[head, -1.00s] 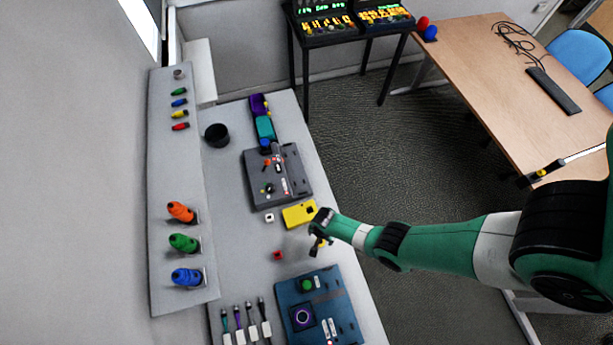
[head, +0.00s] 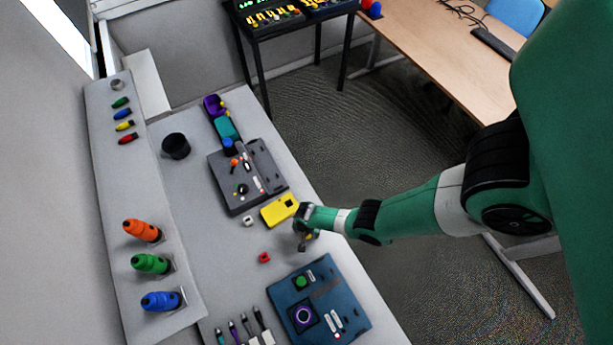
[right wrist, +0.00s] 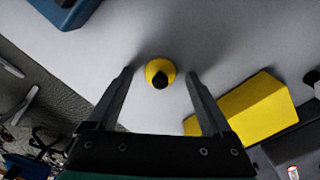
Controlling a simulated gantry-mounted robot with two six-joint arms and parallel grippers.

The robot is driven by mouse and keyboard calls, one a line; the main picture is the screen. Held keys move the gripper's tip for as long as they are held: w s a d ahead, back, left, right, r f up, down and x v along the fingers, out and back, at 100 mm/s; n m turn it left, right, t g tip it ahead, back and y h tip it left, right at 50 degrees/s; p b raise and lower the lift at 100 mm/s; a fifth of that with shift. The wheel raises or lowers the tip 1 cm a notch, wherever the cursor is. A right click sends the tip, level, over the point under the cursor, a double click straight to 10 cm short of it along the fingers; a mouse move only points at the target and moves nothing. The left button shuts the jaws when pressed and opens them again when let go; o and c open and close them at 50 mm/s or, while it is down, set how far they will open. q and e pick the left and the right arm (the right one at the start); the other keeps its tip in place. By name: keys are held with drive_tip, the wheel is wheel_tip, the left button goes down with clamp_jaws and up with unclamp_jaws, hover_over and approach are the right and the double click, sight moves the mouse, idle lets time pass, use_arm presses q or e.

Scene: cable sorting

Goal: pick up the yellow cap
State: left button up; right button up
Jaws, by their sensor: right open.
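A small round yellow cap with a black top (right wrist: 160,73) sits on the grey table in the right wrist view. It lies between and just beyond the two open fingers of my right gripper, apart from both. In the head view my right gripper (head: 304,242) is low over the table's right side, beside the yellow box, and mostly hides the cap. The right gripper is open and empty. My left gripper is not in view.
A yellow box (head: 280,209) lies close by, also near the right finger in the wrist view (right wrist: 255,108).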

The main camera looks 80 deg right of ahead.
clamp_jaws()
drive_tip(key=shift+r, duration=0.1)
